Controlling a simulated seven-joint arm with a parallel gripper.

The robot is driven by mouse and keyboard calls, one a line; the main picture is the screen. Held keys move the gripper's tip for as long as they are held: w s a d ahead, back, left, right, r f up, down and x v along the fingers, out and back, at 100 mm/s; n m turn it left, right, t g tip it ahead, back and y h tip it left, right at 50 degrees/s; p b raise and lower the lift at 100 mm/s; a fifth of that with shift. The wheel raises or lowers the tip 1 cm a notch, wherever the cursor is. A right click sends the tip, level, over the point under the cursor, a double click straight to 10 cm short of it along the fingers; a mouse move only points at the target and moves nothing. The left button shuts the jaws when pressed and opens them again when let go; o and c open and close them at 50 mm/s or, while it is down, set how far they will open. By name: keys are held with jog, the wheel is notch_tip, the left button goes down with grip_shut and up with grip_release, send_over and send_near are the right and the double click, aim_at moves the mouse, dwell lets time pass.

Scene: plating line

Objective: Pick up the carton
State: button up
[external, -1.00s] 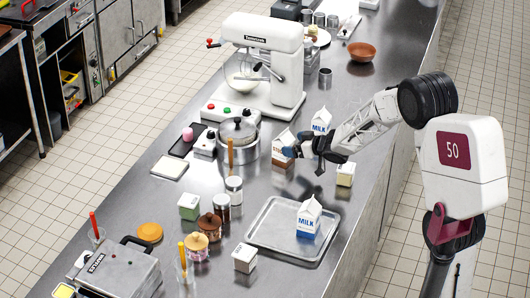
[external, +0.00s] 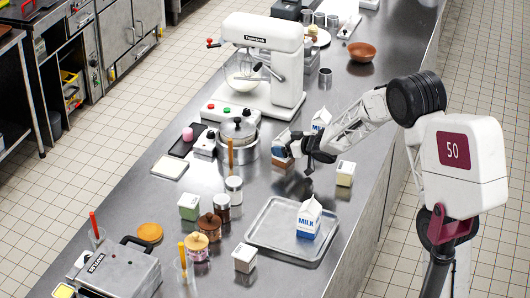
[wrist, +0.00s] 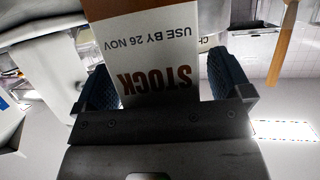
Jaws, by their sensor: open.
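Several cartons are in view. A white and brown stock carton (external: 281,150) stands beside my gripper (external: 304,154) in the external view, partly hidden by it. In the wrist view the carton (wrist: 150,65) shows "STOCK" and "USE BY 26 NOV" between the two dark fingers of my gripper (wrist: 163,75). The fingers are open, one on each side of the carton. A blue and white milk carton (external: 309,216) stands on the metal tray. Another milk carton (external: 321,120) is partly hidden behind my arm.
The metal tray (external: 262,236) lies in front of my gripper. A pot (external: 238,152) and a mixer (external: 262,60) stand to the left. A small carton-like box (external: 345,174) is close on the right. Jars (external: 234,190) stand at front left.

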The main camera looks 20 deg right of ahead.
aim_at(285, 136)
jog(key=shift+w+a+f, duration=0.1)
jog(key=shift+w+a, duration=0.1)
jog(key=shift+w, duration=0.05)
dwell(0.4)
jog(key=c, duration=1.4)
jog(key=shift+o, duration=0.2)
jog(key=shift+r, duration=0.2)
jog(key=shift+r, duration=1.4)
jog(key=shift+s+r, duration=0.2)
jog(key=shift+r, duration=0.1)
jog(key=s+d+r, duration=0.1)
jog(key=s+d, duration=0.1)
jog(key=s, duration=1.3)
jog(key=shift+s+d+r, duration=0.15)
jog(key=shift+d, duration=0.05)
